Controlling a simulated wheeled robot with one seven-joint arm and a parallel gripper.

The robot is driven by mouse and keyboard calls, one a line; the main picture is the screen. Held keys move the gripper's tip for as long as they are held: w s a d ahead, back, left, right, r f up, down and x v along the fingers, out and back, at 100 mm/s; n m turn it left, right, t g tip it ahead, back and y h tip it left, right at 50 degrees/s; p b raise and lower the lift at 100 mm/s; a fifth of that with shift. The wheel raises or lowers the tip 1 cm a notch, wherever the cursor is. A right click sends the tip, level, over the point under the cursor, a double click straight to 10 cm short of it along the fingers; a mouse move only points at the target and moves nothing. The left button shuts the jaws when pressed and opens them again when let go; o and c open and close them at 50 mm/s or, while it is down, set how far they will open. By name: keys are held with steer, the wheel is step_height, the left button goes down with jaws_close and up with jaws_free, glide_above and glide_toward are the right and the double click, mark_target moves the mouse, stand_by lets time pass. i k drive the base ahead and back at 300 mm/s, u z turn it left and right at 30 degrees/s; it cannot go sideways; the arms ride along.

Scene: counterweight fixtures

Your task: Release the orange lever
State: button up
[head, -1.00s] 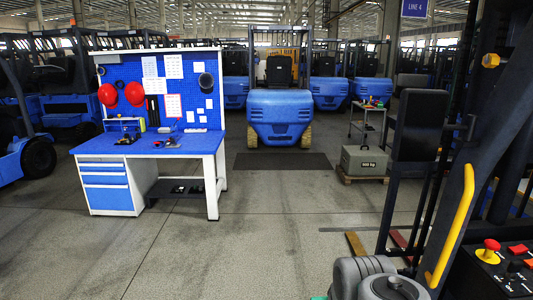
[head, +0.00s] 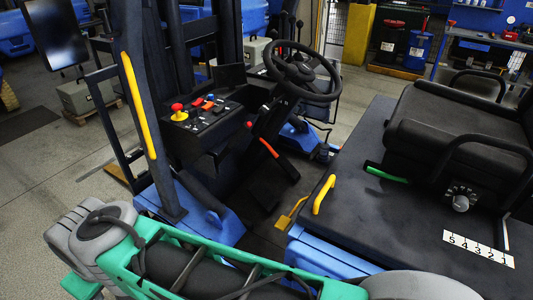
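An orange lever (head: 268,147) stands out beside the steering column in the head view. Its coloured part is slanted, and a thick black part continues down to the lower right. It is in plain view with nothing in front of it. My green and grey arm lies folded across the bottom of the head view. My gripper cannot be made out, so its state does not show.
The steering wheel (head: 289,63) is above the lever. A control panel (head: 205,118) with a red knob is to its left. A yellow grab handle (head: 138,103) runs along the pillar. The seat (head: 465,115) and blue-sided bonnet (head: 395,190) are at right.

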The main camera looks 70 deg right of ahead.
mark_target(258, 137)
steer(key=u, duration=0.2)
steer(key=i, duration=0.85)
steer(key=z, duration=2.4)
steer(key=k, duration=1.35)
steer(key=u, duration=0.45)
steer(key=i, duration=0.95)
steer(key=u, duration=0.1)
